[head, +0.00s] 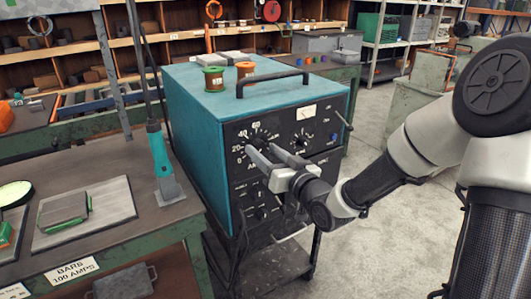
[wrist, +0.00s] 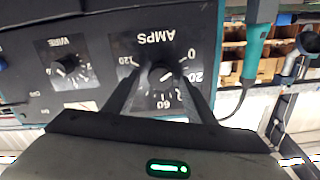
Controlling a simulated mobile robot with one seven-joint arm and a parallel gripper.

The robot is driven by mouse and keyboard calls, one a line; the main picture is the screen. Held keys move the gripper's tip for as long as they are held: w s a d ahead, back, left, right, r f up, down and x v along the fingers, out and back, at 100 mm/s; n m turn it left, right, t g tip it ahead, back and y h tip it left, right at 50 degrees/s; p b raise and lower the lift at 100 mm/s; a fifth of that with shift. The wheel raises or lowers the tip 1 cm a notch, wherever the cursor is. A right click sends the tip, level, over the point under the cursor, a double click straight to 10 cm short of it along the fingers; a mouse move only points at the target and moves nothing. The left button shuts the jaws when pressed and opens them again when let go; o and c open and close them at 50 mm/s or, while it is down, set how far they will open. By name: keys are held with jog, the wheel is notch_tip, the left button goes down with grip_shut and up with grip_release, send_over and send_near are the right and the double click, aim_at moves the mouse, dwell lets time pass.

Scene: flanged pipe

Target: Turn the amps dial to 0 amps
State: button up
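The amps dial (wrist: 160,74) is a dark round knob on a black plate, with white numbers from 0 to 120 around it. It appears upside down in the wrist view, and its pointer is too small to read surely. In the head view, the amps dial (head: 259,137) is on the upper left of the welder's front and partly hidden by my fingers. My gripper (head: 262,149) is open in front of it. In the wrist view, my gripper (wrist: 162,82) has one finger on each side of the knob, with gaps visible; I cannot tell any contact.
The teal welder (head: 195,100) carries two spools and a black handle on top. A wire dial (head: 302,141) is right of the amps dial. A workbench (head: 110,165) with a teal torch (head: 160,152) stands close on the left.

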jog(key=p+v, duration=1.6)
jog(key=v, duration=0.1)
jog(key=shift+s+d, duration=0.15)
dwell(0.4)
